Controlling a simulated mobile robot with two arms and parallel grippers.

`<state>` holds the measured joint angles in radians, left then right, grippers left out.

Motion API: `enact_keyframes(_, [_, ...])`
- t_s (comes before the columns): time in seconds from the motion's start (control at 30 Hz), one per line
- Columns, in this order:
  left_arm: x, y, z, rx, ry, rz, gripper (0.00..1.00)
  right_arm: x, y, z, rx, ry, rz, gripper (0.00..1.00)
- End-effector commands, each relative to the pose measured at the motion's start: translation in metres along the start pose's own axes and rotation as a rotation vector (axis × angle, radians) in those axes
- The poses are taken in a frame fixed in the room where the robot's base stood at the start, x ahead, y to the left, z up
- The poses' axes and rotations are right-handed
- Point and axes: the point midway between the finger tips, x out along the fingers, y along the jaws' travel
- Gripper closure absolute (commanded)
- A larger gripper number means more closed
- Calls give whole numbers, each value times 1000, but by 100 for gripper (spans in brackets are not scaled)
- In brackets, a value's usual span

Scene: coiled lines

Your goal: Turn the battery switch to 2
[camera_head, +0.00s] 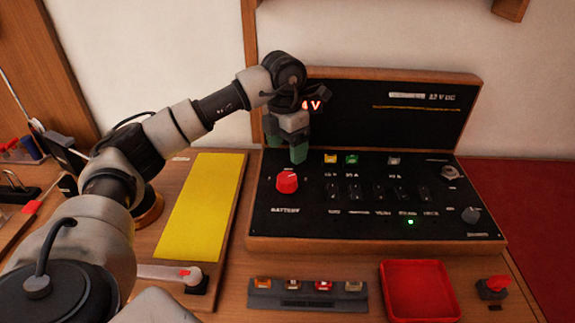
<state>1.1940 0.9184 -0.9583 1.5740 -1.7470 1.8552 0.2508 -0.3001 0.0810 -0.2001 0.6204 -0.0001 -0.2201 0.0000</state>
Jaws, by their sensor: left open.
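The battery switch is a red knob (287,182) at the left of the black panel (330,220), above the label "BATTERY". A pale mark shows on top of the knob, but the number it points to is too small to read. My left gripper (287,153) hangs just above and behind the knob, with its greenish fingertips pointing down. It is open and appears empty. I cannot tell whether a fingertip touches the knob. My left wrist covers part of the upright back panel and its red display. My right gripper is not in view.
Several small switches, coloured fuses (330,158) and a lit green lamp (410,222) share the panel. In front are a fuse holder strip (306,295), a red tray (419,291) and a red-handled switch (493,287). A yellow board (203,205) lies left.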

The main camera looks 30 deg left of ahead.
Motion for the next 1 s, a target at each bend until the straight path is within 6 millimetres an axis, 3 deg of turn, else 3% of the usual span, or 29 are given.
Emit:
enact_keyframes(0.23, [-26, 0, 0, 0, -1, 0, 24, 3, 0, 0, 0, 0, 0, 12])
enact_keyframes(0.77, [-27, 0, 0, 0, 0, -1, 24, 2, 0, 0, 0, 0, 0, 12])
enact_keyframes(0.87, [-33, 0, 0, 0, 0, -1, 24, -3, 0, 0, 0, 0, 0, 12])
enact_keyframes(1.0, [-58, -2, 0, 0, 0, -1, 24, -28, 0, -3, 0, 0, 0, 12])
